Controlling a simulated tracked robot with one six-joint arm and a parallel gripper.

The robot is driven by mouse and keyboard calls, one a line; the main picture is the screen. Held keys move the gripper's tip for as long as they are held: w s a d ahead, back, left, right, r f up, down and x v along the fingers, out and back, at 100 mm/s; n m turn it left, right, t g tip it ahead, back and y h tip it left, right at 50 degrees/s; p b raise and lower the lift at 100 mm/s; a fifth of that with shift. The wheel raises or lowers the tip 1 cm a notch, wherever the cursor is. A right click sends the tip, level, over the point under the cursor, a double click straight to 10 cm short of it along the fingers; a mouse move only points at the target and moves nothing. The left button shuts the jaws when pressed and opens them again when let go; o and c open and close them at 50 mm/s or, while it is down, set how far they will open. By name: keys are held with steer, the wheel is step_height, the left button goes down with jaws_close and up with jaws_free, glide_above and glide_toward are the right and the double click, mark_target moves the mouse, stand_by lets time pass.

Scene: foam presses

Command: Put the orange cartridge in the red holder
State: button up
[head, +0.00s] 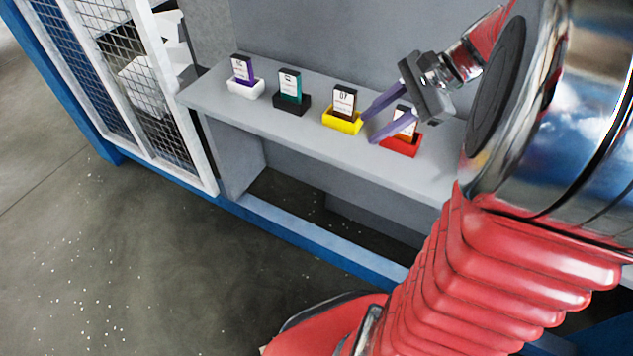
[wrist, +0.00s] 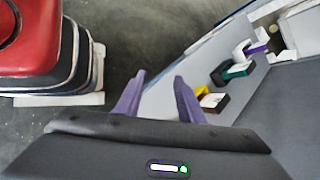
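The red holder (head: 402,147) sits at the right of the grey shelf in the head view. A cartridge with a white label and dark top (head: 404,109) stands upright in it, partly hidden by one finger of my gripper. A little orange seems to show low on this cartridge, but I cannot be sure of its colour. My gripper (head: 370,127) is open, with its purple fingers in front of and above the red holder. In the wrist view the gap between the fingertips (wrist: 158,78) is empty. I cannot make out the red holder there.
Left along the shelf (head: 300,122) stand a yellow holder (head: 341,124) with a dark cartridge, a black holder (head: 291,106) with a teal cartridge, and a white holder (head: 244,90) with a purple one. A wall is behind; a mesh fence (head: 135,80) is at left.

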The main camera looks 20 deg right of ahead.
steer(key=s+a+n+h, duration=0.3)
steer(key=s+a+n, duration=0.2)
steer(key=a+n, duration=0.4)
steer(key=s+a+n+t+h, duration=0.1)
steer(key=s+a+n+h, duration=0.2)
steer(key=a+n, duration=0.6)
steer(key=shift+s+r+n, duration=0.15)
steer(key=shift+s+n, duration=0.15)
steer(key=shift+s, duration=0.7)
steer(key=shift+c, duration=0.5)
